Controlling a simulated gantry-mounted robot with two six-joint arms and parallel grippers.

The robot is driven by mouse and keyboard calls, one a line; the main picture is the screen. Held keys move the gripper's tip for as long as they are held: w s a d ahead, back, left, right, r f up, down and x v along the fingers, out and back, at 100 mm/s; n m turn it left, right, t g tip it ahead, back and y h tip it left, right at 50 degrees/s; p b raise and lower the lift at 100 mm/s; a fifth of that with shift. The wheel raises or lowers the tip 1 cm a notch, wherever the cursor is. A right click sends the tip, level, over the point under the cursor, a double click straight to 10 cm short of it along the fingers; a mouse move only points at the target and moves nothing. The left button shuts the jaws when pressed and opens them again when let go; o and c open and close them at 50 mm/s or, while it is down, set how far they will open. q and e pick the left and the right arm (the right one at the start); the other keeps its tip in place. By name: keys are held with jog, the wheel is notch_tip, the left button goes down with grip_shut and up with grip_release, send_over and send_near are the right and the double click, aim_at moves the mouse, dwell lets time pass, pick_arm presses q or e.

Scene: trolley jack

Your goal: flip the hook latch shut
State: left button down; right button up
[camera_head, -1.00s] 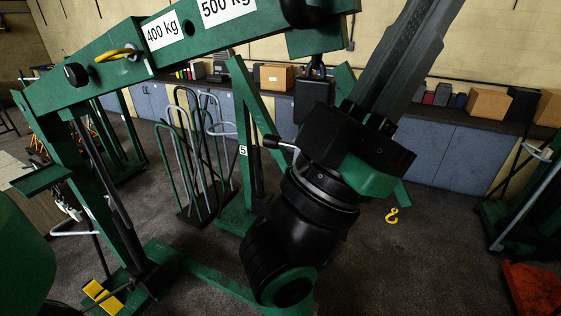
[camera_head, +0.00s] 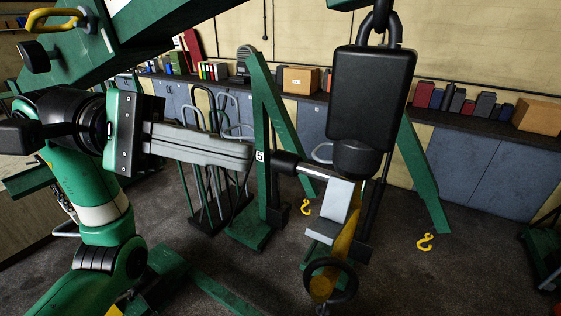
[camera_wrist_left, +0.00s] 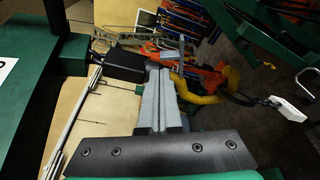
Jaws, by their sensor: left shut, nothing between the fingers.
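The yellow hook (camera_head: 346,248) hangs under a black block (camera_head: 371,95) on a chain, right of centre in the head view. A pale grey angled piece (camera_head: 340,200) sits at its upper part and a black ring (camera_head: 331,281) at its lower end. I cannot tell which part is the latch or how it stands. My left gripper (camera_head: 248,155) is shut and empty, pointing right, left of the hook and apart from it in the picture. In the left wrist view, its grey fingers (camera_wrist_left: 152,68) point up the picture, left of a yellow curved part (camera_wrist_left: 203,92). My right gripper is out of view.
The green jib (camera_head: 150,28) crosses the upper left. A silver rod with a black grip (camera_head: 288,164) sticks out beside the hook. Green frames and a rack of hoops (camera_head: 212,180) stand behind. A long bench with boxes (camera_head: 299,79) lines the wall.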

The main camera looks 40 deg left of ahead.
aim_at(320, 182)
pick_arm(q)
jog(key=shift+w+a+f+y, duration=0.2)
jog(key=shift+a+f+y, duration=0.35)
jog(key=shift+a+y, duration=0.05)
jog(key=shift+t, duration=0.3)
jog(key=p+x, duration=0.2)
jog(key=x, duration=0.7)
jog(key=shift+s+r, duration=0.1)
jog(key=shift+r, duration=0.05)
jog(key=shift+w+d+p, duration=0.3)
jog(key=shift+d, duration=0.2)
jog(key=shift+f, duration=0.25)
